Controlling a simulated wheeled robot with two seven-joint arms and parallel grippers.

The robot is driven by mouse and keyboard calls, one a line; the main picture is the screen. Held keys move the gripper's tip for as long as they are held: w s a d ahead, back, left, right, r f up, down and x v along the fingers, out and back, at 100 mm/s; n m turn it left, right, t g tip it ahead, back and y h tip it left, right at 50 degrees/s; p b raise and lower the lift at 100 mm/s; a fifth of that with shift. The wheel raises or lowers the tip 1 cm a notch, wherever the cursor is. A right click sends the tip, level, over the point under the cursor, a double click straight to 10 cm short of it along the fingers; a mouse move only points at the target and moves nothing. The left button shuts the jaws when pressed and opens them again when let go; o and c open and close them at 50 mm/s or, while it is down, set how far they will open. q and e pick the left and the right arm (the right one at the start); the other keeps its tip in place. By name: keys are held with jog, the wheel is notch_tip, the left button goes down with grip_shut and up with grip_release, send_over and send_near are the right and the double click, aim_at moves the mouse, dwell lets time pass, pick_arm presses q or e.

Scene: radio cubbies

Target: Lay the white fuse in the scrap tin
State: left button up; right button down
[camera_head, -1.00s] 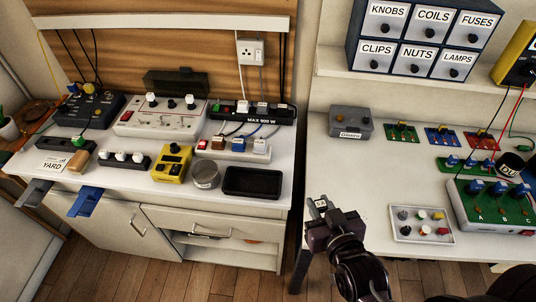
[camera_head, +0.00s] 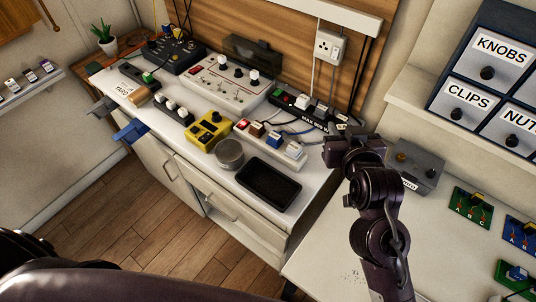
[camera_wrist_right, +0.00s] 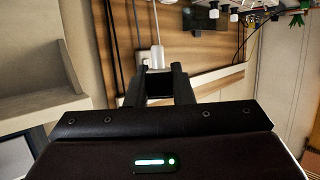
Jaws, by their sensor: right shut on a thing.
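My right gripper (camera_head: 345,126) is raised at the right end of the left bench, in front of the power strip. In the wrist view its fingers (camera_wrist_right: 157,74) are shut on a small white piece (camera_wrist_right: 157,57), which appears to be the white fuse; in the head view it is hard to make out. A round grey metal tin (camera_head: 229,155), which looks like the scrap tin, stands on the left bench, to the left of and below my gripper in the picture. The tin's inside is not clear. My left gripper is out of view.
A black tray (camera_head: 268,186) lies right of the tin, and a yellow meter (camera_head: 209,130) stands left of it. A row of switches (camera_head: 270,144) and a black power strip (camera_head: 302,107) lie behind. A grey box (camera_head: 415,166) stands right of my arm.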

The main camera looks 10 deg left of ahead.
notch_tip(320, 180, up, 2)
jog(key=w+a, duration=0.1)
jog(key=a, duration=0.1)
send_over(317, 174)
jog(key=shift+n+y, duration=0.3)
jog(key=shift+y, duration=0.1)
notch_tip(317, 174, down, 15)
jog(key=shift+a+f, duration=0.1)
jog(key=shift+f, duration=0.1)
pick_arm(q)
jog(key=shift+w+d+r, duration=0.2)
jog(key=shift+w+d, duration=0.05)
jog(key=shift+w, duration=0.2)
pick_arm(e)
jog(key=shift+f, duration=2.05)
jog(key=shift+f, duration=0.2)
jog(key=c, duration=1.5)
grip_release()
jog(key=shift+c, duration=0.2)
jog(key=shift+r, duration=0.1)
